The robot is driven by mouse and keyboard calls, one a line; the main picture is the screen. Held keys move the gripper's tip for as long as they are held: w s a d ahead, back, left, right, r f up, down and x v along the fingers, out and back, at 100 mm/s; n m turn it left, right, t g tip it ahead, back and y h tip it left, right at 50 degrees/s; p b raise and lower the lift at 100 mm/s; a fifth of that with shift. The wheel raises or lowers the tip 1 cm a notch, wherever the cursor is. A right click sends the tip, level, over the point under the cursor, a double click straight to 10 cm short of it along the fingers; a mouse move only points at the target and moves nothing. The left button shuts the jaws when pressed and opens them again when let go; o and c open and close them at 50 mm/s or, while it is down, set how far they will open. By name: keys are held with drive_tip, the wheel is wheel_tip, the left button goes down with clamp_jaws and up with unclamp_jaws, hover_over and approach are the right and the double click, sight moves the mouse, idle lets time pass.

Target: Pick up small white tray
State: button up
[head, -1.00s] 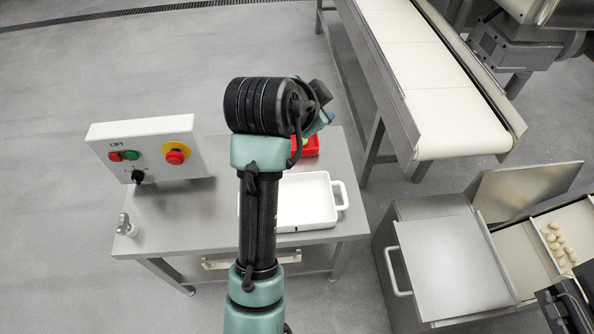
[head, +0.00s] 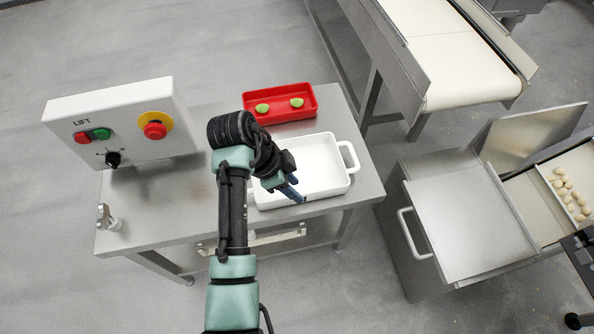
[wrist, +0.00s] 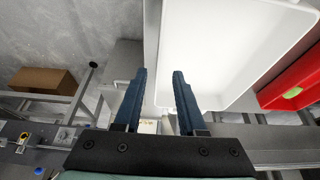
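The small white tray (head: 325,165) is a shallow, empty rectangular tray with a handle at its right end, resting on the steel table. My gripper (head: 296,190) is over its near side in the head view, with the blue fingers pointing down and right. In the wrist view the tray (wrist: 225,45) lies mostly ahead and right. My gripper (wrist: 159,74) is open there, its two fingers apart with a strip of the tray's side edge showing between the tips. I cannot tell whether the fingers touch it. My arm hides the tray's left end in the head view.
A red tray (head: 300,115) with two green pieces sits behind the white tray. A LIFT control box (head: 125,125) stands at the table's left. A conveyor (head: 455,60) is at the back right, and a steel cabinet (head: 465,215) stands right of the table (head: 165,205).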

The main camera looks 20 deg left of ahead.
sight(305, 195)
drive_tip(key=x, duration=0.2)
drive_tip(key=b+x, duration=0.1)
drive_tip(key=x, duration=0.2)
drive_tip(key=shift+w+d+r, duration=0.1)
drive_tip(key=shift+d, duration=0.3)
drive_tip(key=shift+c, duration=0.3)
clamp_jaws()
idle(0.6)
